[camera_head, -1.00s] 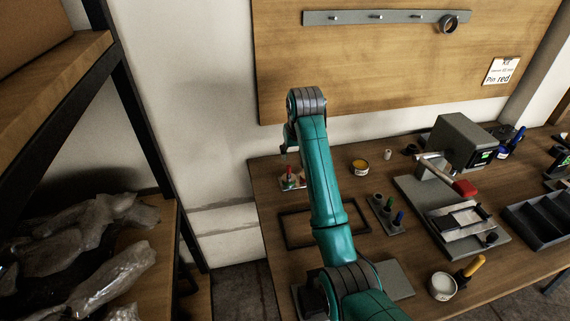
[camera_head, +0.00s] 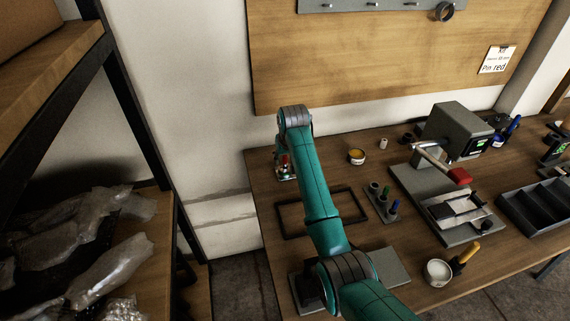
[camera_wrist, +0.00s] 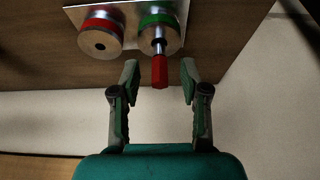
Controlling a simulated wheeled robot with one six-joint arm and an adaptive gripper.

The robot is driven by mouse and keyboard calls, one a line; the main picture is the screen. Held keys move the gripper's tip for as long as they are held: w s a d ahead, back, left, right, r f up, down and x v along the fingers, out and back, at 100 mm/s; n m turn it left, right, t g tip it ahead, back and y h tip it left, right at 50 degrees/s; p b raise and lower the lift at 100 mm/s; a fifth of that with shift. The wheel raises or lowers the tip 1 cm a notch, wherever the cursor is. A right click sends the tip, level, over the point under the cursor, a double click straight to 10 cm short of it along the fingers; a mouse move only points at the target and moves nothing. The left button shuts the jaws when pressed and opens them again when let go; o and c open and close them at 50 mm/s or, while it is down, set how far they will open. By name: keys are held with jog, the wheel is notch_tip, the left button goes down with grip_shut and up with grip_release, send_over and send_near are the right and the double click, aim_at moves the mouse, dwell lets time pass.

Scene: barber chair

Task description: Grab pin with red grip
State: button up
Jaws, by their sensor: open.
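The pin with the red grip (camera_wrist: 160,71) stands in the centre of a green-ringed round holder (camera_wrist: 166,31) in the wrist view. My gripper (camera_wrist: 160,72) is open, with one finger on each side of the red grip and a gap on both sides. In the head view the red grip (camera_head: 285,159) is a small spot just below my wrist, and the arm hides most of the gripper. A red-ringed round holder (camera_wrist: 101,34) with an empty centre hole sits to the left on the same light plate (camera_wrist: 130,10).
A yellow-topped tin (camera_head: 356,157) stands to the right. A wall panel (camera_head: 400,60) rises behind the table.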

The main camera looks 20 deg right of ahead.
jog(key=shift+c, duration=0.2)
grip_shut()
